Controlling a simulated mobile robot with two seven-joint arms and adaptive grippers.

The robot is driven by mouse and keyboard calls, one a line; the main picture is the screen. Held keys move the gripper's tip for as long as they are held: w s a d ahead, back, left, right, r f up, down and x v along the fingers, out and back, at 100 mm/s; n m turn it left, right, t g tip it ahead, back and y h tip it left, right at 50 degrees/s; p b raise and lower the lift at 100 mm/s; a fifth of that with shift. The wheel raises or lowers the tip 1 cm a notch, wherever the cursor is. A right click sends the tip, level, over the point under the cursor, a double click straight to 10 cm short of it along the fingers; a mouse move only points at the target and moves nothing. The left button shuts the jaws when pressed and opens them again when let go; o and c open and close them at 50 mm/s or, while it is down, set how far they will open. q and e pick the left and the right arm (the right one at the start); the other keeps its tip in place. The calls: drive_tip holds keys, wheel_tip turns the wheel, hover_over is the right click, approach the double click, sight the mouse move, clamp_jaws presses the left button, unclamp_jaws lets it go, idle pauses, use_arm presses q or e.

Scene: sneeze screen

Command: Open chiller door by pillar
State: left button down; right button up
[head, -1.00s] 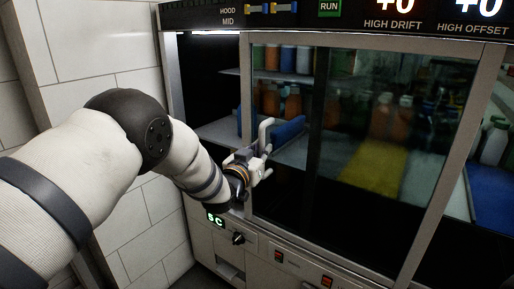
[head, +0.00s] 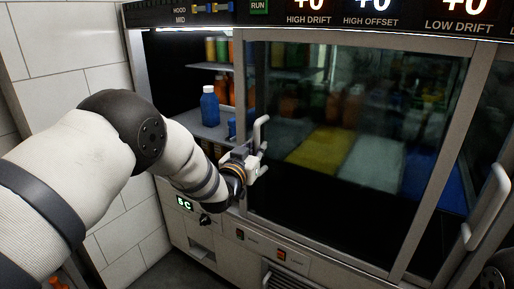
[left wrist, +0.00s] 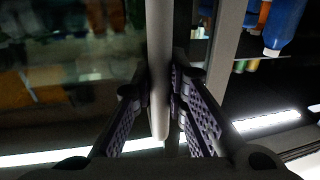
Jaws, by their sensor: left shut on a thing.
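The chiller door by the tiled pillar (head: 60,50) is a glass panel in a grey metal frame (head: 241,80), partly slid right. Its left side stands open onto dark shelves. My left gripper (head: 256,164) is at the door's pale vertical handle (head: 260,130), near its left edge. In the left wrist view the handle (left wrist: 158,50) runs between the two ridged fingers of the left gripper (left wrist: 159,85), which are shut on it. The handle's middle is hidden by the fingers in the head view. My right gripper does not show.
A blue bottle (head: 209,106) stands on a shelf inside the opening, with more bottles above. Another pale handle (head: 487,207) is at the right. A control panel with a lit display (head: 184,203) and knob (head: 206,219) lies below my left wrist.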

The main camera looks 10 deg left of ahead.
use_arm(q)
drive_tip(key=shift+f, duration=0.2)
drive_tip(key=c, duration=1.6)
unclamp_jaws()
drive_tip(key=shift+r, duration=0.1)
drive_tip(key=shift+o, duration=0.2)
drive_tip(key=shift+s, duration=0.1)
drive_tip(key=s+a, duration=0.1)
drive_tip(key=s, duration=1)
drive_tip(key=shift+s+a, duration=0.35)
drive_tip(key=shift+a, duration=0.05)
